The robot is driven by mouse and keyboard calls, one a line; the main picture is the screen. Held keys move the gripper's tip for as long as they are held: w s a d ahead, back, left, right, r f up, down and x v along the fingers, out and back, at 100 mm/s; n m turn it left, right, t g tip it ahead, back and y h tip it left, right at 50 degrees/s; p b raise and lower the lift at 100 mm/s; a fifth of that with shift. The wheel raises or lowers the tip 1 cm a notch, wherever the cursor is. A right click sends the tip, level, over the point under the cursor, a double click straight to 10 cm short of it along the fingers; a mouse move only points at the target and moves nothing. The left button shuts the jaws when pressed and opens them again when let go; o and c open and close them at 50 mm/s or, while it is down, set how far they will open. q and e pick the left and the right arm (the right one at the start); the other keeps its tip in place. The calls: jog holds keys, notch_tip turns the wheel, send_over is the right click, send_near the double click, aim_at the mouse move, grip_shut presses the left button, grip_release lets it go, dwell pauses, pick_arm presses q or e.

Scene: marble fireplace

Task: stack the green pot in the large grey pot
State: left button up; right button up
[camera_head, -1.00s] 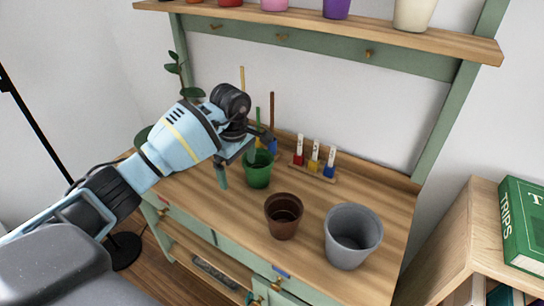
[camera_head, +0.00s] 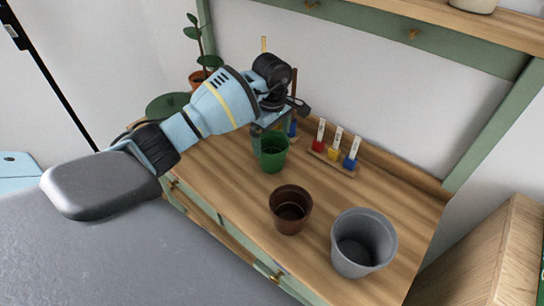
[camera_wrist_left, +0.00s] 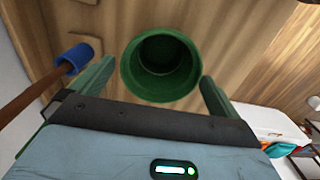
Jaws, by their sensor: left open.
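The green pot (camera_head: 271,158) stands upright and empty on the wooden bench top. The large grey pot (camera_head: 363,243) stands upright and open near the bench's front right, with nothing seen inside. My left gripper (camera_head: 272,133) is open at the green pot's rim, and its arm comes in from the left. In the left wrist view, the green pot (camera_wrist_left: 161,68) lies between the two spread fingers of my left gripper (camera_wrist_left: 155,87), with a gap at each side. The head view hides part of the fingers. My right gripper is out of view.
A brown pot (camera_head: 290,211) stands between the green and grey pots. A small rack of coloured labelled tubes (camera_head: 335,158) sits behind, near the back edge. A tool with a blue collar (camera_wrist_left: 74,58) is close to one finger. A shelf (camera_head: 470,22) overhangs the back.

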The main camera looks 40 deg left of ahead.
aim_at(272, 149)
pick_arm(q)
jog(key=shift+f, duration=0.5)
notch_tip(272, 149, down, 4)
jog(key=shift+s+f, duration=0.1)
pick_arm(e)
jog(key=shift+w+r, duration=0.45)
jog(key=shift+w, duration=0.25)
pick_arm(q)
jog(key=c, duration=0.9)
jog(key=shift+c, duration=0.2)
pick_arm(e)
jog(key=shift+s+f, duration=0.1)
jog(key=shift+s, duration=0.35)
pick_arm(q)
notch_tip(272, 149, up, 10)
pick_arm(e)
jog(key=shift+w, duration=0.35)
